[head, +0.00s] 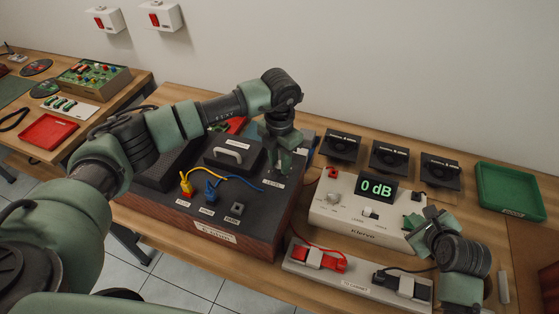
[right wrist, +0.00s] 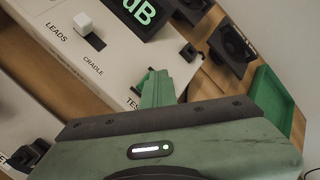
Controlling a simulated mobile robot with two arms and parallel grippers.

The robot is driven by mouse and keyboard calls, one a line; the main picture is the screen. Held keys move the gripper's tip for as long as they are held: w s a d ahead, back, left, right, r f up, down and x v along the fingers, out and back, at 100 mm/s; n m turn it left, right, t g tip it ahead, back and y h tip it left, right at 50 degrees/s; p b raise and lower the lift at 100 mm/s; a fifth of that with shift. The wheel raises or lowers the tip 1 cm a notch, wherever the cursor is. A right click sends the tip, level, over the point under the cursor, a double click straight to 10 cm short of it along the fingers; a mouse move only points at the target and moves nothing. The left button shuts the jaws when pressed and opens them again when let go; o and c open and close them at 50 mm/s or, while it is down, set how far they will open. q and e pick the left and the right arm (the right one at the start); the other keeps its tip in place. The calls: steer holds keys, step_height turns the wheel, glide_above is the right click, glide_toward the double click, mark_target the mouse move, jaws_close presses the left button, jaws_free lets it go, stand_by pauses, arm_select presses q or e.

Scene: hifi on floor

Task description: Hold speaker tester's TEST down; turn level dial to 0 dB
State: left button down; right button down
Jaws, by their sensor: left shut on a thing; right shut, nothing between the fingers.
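The cream speaker tester (head: 345,215) stands on the bench, and its display (head: 376,189) reads 0 dB in green. My right gripper (head: 425,222) is shut at the tester's right end. In the right wrist view its fingertips (right wrist: 156,84) are down on the panel by the partly covered TEST label (right wrist: 134,103). They hide most of the TEST button, so how far it is pressed cannot be seen. My left gripper (head: 284,166) points down at the right rear of the dark amplifier box (head: 250,215). It is shut on the level dial, which the fingers mostly hide.
Yellow and blue plugs (head: 187,185) with leads sit on the box. A strip with red and black clips (head: 330,262) lies in front of the tester. Several black speakers (head: 342,146) stand behind it. A green tray (head: 508,190) is at right, a red tray (head: 48,131) at left.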

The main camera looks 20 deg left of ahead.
stand_by(0.4)
arm_select(q)
steer(key=c, duration=1.1)
jaws_free()
step_height(320, 180, up, 12)
steer(key=shift+r, duration=0.1)
